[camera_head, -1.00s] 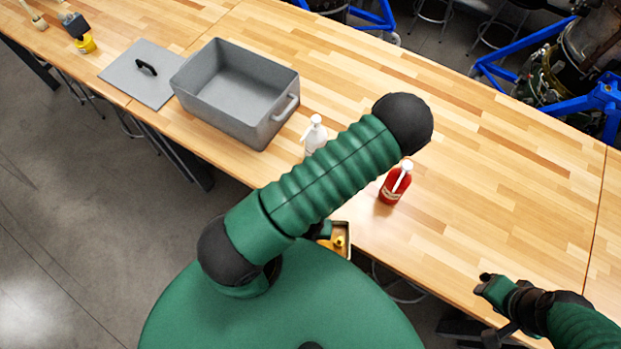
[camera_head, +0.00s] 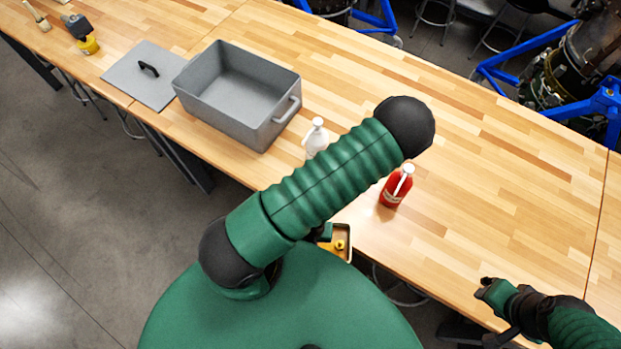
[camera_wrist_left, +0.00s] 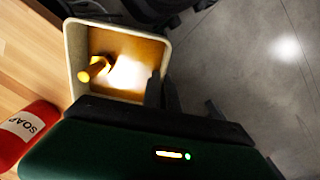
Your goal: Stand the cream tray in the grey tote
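The cream tray (camera_wrist_left: 75,65) shows in the left wrist view, with a pale rim and a brown-lit inside. A yellow piece (camera_wrist_left: 95,70) is in it. In the head view the tray (camera_head: 349,243) shows only partly, behind my left arm at the table's near edge. My left gripper (camera_wrist_left: 164,92) has its fingers close together on either side of the tray's right wall, pinching it. The grey tote (camera_head: 240,95) stands open and empty on the table, upper left. My right gripper (camera_head: 483,287) is at the table's near edge, apart from these things; its fingers are too small to read.
A white pump bottle (camera_head: 317,138) stands beside the tote's near right corner. A red soap bottle (camera_head: 396,187) stands right of my left arm. A grey lid (camera_head: 140,78) with a black handle lies left of the tote. The table's right side is clear.

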